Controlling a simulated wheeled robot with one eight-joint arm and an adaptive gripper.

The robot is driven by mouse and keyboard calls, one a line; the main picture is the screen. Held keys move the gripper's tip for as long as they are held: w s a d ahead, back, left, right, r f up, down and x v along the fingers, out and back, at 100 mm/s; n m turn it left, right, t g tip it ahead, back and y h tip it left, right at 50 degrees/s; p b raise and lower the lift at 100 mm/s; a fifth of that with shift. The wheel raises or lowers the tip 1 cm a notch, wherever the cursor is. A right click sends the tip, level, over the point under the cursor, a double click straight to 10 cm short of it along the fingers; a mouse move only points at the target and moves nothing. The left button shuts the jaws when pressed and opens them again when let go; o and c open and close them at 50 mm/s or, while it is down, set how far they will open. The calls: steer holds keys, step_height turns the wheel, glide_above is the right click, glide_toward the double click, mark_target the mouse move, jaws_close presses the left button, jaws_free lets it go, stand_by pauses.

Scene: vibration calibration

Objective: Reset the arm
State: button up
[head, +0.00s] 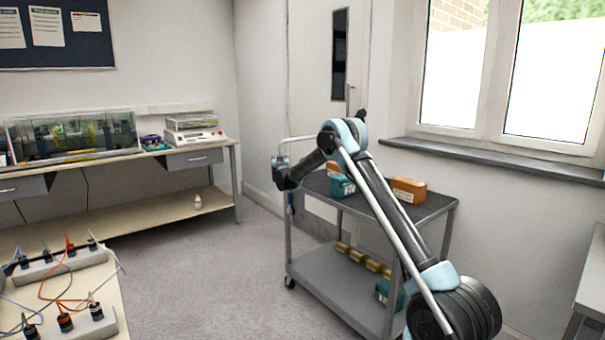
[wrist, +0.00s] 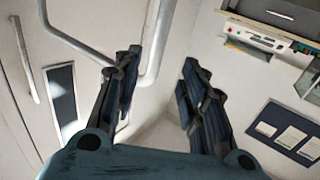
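My arm (head: 385,200) rises from the lower right in the head view, bends at a light blue elbow and runs down to the left. Its wrist end hangs in the air in front of the trolley's left side. My gripper (wrist: 160,70) shows in the wrist view with its two dark fingers spread apart. In the head view the fingers are too small to make out clearly.
A grey trolley (head: 335,268) stands behind my arm, with orange and teal boxes on it. A bench (head: 215,150) with instruments is at the back left. A table (head: 108,290) with cabled devices is at the front left. The carpet (head: 200,280) between is clear.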

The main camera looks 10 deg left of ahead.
steer(key=s+d+r+n+g+y, duration=0.1)
steer(key=s+d+r+y, duration=0.15)
steer(key=d+r, duration=0.45)
steer(key=s+d+r+n+g+y, duration=0.15)
steer(key=s+d+r, duration=0.3)
steer(key=r, duration=0.45)
steer(key=s+d+r+n+g, duration=0.2)
steer(key=s+d+r+g, duration=0.1)
steer(key=s+d, duration=1.2)
steer(key=s+d+f+m+g+h, duration=0.2)
steer(key=s+d+f, duration=0.8)
steer(key=s, duration=0.8)
steer(key=s+d+f+m+g+h, duration=0.3)
steer(key=s+d+f, duration=0.7)
steer(key=s, duration=0.8)
steer(key=s+d+f+m+g+h, duration=0.2)
steer(key=s+d+f+g+h, duration=0.2)
steer(key=s+d+f, duration=0.6)
steer(key=s+d, duration=0.4)
steer(key=s, duration=0.3)
steer(key=shift+s+d+g, duration=0.25)
steer(key=shift+s+g, duration=0.1)
steer(key=shift+s, duration=0.05)
steer(key=shift+w+m, duration=0.1)
steer(key=shift+m, duration=0.15)
